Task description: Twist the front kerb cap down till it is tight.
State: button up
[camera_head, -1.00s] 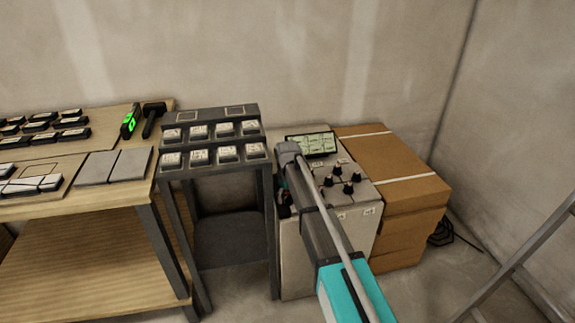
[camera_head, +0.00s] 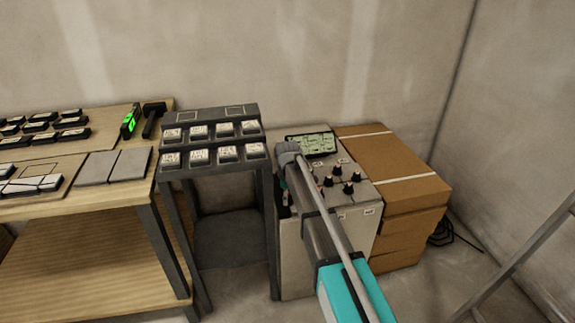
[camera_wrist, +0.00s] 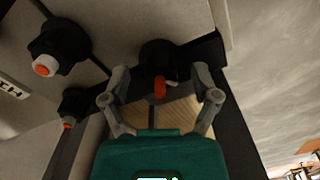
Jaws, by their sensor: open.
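In the wrist view, a black cap (camera_wrist: 158,54) with a red-orange stem lies between and just beyond the fingertips of my gripper (camera_wrist: 160,84). The jaws are open, one finger on each side, and I see no clear contact. The cap sits by a dark bar near the pale block's edge. No label on it is readable, so I cannot confirm that it is the front kerb cap. In the head view, my arm hides my gripper and this cap at the left side of the grey cabinet (camera_head: 357,238).
More black caps stand on the cabinet top (camera_head: 348,188); two show in the wrist view, one large (camera_wrist: 58,50), one smaller (camera_wrist: 73,105). A display panel (camera_head: 311,143) lies behind them. Cardboard boxes (camera_head: 400,170) stand right, a dark rack (camera_head: 215,161) left.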

notch_tip(320, 180, up, 14)
jog(key=p, duration=1.3)
jog(key=shift+f, duration=0.1)
dwell(0.3)
jog(key=s+d+m, duration=1.6)
jog(key=s+d, duration=0.6)
jog(key=s, duration=0.4)
notch_tip(320, 180, up, 17)
jog(key=p, duration=1.7)
jog(key=shift+a, duration=0.15)
